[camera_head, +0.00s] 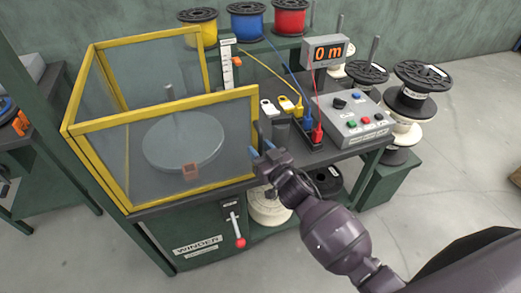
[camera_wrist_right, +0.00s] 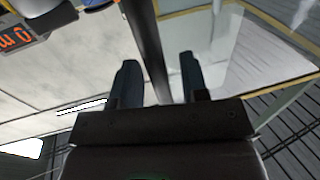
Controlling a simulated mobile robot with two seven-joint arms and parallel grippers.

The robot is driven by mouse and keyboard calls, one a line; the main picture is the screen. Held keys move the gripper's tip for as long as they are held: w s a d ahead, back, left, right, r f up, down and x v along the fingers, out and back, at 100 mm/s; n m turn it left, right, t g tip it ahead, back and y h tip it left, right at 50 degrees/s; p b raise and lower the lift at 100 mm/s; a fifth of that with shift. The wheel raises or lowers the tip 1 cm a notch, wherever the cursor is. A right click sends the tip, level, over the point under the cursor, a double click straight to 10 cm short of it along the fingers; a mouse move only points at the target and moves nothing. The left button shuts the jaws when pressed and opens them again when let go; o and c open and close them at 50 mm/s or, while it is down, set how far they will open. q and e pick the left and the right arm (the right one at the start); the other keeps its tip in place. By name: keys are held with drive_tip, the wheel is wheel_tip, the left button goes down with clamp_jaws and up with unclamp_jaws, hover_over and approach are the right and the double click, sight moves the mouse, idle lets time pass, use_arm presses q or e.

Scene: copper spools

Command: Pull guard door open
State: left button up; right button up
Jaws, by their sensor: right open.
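The guard door (camera_head: 165,199) is a clear panel in a yellow frame on the front of the winder's guard box. It looks shut, its right edge near the box's right front corner. My right gripper (camera_head: 260,148) is open at the door's right edge. In the right wrist view, a dark upright bar (camera_wrist_right: 146,45) runs between the two fingers of my gripper (camera_wrist_right: 160,75), with a gap to each side. Whether the fingers touch it I cannot tell. My left gripper is out of view.
A round grey plate (camera_head: 183,145) with a spindle sits inside the guard. Right of it stand a control box (camera_head: 352,118), a "0 m" display (camera_head: 328,53) and coloured wire ends. A red-knobbed lever (camera_head: 238,232) hangs below. The floor in front is clear.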

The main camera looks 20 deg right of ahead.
clamp_jaws()
drive_tip(key=shift+s, duration=0.15)
idle(0.4)
